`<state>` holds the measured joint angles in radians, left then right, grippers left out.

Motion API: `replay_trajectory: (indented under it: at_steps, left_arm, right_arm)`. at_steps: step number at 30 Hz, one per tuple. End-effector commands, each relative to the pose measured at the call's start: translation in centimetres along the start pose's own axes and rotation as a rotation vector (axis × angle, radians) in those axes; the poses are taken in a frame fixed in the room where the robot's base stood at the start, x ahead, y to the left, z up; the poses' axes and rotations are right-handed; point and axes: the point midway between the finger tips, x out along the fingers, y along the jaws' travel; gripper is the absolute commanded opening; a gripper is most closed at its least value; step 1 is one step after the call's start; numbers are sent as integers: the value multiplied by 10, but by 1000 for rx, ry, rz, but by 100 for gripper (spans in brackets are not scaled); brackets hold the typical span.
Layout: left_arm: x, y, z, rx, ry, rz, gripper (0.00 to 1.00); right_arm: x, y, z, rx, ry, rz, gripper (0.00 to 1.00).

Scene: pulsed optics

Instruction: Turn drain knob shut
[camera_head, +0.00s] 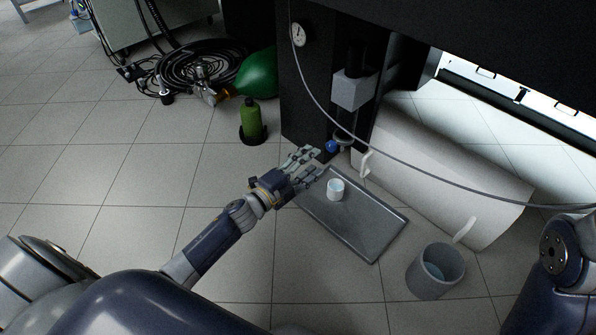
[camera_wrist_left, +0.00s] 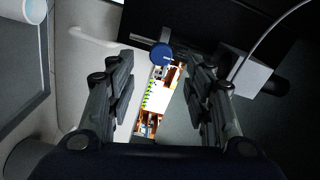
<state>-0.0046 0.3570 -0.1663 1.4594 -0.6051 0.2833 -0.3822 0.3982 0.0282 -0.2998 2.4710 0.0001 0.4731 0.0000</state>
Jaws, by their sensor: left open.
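The blue drain knob (camera_head: 332,146) sits low on the dark cabinet, below a grey box-shaped fitting (camera_head: 352,91). My left gripper (camera_head: 312,161) is open just in front of the knob, to its lower left in the head view. In the left wrist view the knob (camera_wrist_left: 161,54) shows between the spread fingertips of my left gripper (camera_wrist_left: 161,66), beyond them, with no visible contact. The knob's far side and the pipe behind it are hidden. My right gripper is out of view.
A grey bucket (camera_head: 435,284) stands to the right.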

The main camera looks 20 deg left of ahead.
Motion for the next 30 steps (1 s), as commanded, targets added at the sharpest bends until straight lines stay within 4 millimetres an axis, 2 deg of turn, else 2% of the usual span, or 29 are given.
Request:
replay_trajectory:
  at_steps: [3, 9, 30]
  left_arm:
    - [-23, 1, 0, 1, 1, 2, 47]
    - [-45, 0, 0, -1, 1, 0, 47]
    - [-49, 0, 0, 0, 0, 0, 47]
  right_arm:
    - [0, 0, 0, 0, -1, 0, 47]
    - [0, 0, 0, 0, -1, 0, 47]
    - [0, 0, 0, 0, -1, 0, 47]
